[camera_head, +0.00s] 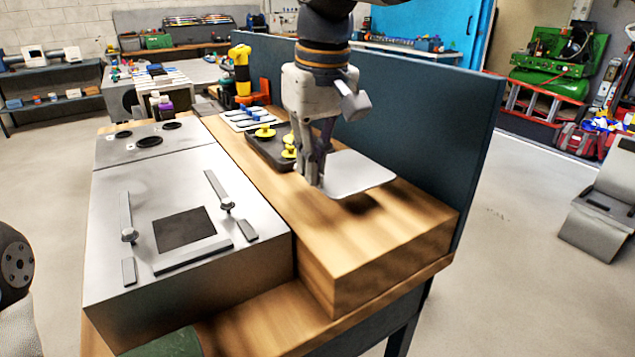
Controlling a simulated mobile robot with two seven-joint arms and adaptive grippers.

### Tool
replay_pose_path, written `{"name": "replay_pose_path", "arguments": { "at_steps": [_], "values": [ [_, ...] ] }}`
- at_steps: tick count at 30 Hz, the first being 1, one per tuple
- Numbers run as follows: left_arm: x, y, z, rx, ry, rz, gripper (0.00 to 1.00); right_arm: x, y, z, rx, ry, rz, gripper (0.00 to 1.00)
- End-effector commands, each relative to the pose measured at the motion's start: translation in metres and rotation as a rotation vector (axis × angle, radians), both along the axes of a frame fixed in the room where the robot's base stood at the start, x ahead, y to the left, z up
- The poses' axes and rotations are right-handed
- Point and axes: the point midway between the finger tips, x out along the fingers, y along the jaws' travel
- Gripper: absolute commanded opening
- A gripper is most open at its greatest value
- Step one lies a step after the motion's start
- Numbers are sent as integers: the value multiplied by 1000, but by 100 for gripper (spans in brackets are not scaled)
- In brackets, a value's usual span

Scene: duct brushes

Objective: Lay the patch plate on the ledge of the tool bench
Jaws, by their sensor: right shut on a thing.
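The patch plate (356,173) is a flat, pale, thin sheet over the right part of the wooden ledge (385,230) of the tool bench. My right gripper (315,180) is shut on the plate's left edge, fingers pointing down. The plate looks level. A dark shadow lies on the wood under and in front of it, so it seems slightly above the ledge. The gripper hides the plate's left end. My left gripper is not in view.
A grey metal duct box (110,220) with a dark square panel (184,230) stands left of the ledge. A dark tray (265,150) with yellow-handled items sits behind the gripper. A blue panel (420,125) rises along the ledge's back. The ledge's front right is bare.

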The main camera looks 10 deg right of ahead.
Motion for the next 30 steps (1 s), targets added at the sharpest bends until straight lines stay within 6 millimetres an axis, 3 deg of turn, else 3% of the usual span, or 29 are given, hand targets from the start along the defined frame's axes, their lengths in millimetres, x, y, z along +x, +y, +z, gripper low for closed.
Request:
{"name": "replay_pose_path", "arguments": {
  "at_steps": [4, 6, 9, 18, 21, 30],
  "values": [
    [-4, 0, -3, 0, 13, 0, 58, 2, -15, -20, 0, 5, -2, 0],
    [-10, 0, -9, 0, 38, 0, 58, 2, -14, -38, 0, 11, 3, 0],
    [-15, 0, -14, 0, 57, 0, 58, 2, -14, -51, -1, 7, 1, 0],
    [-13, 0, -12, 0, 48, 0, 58, 2, -13, -48, -1, -3, 0, 0],
    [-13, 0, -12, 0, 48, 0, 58, 2, -13, -48, -1, -1, 0, 24],
    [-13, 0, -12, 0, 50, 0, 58, 2, -13, -48, -1, -1, 0, 26]
  ]
}}
